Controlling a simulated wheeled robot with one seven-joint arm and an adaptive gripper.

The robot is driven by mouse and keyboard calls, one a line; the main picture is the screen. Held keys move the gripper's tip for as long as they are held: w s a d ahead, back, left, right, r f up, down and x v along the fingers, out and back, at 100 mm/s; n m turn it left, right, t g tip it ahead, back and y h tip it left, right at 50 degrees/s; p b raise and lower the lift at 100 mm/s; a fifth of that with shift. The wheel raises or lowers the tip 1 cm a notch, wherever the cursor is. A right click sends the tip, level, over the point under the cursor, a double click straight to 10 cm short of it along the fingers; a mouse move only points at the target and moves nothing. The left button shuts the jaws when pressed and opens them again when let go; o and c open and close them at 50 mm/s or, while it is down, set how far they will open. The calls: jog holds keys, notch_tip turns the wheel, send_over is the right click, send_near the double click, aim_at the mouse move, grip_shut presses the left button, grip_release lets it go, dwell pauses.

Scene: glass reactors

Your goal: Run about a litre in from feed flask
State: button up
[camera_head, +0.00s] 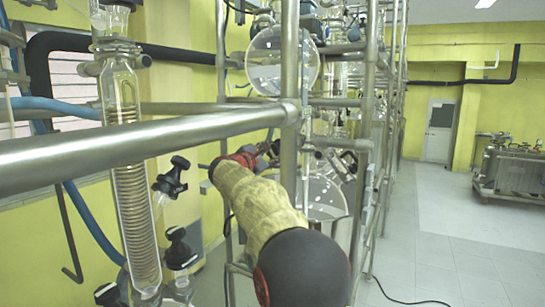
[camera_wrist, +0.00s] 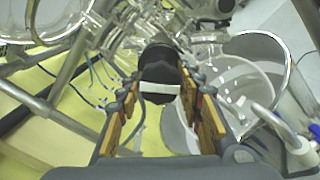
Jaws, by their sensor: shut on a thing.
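My gripper (camera_wrist: 159,84) has its two orange-padded fingers on either side of a black valve knob (camera_wrist: 158,62) and is shut on it. In the head view my arm reaches in among the frame bars, and my gripper (camera_head: 268,150) is small and partly hidden there; the held knob cannot be made out. A round glass vessel (camera_head: 283,62) hangs above my gripper, and another glass vessel (camera_head: 326,198) stands below it. I cannot tell which is the feed flask, and no liquid level is clear.
Steel frame bars (camera_head: 150,148) cross close in front of my arm. A glass coil condenser (camera_head: 137,215) stands at the left, with black knobs (camera_head: 172,178) beside it. Blue hoses (camera_head: 92,222) run behind. Open floor (camera_head: 450,235) lies to the right.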

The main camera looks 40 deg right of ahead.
jog(key=m+b, duration=0.5)
jog(key=shift+f, duration=0.15)
jog(key=shift+m+b, duration=1.45)
jog(key=shift+m, duration=0.65)
jog(key=o, duration=1.2)
jog(key=shift+r, duration=0.2)
jog(key=shift+a, duration=0.1)
jog(key=v, duration=1.1)
jog(key=shift+s+a+f, duration=0.1)
jog(key=shift+s+a, duration=0.05)
jog(key=shift+a, duration=0.2)
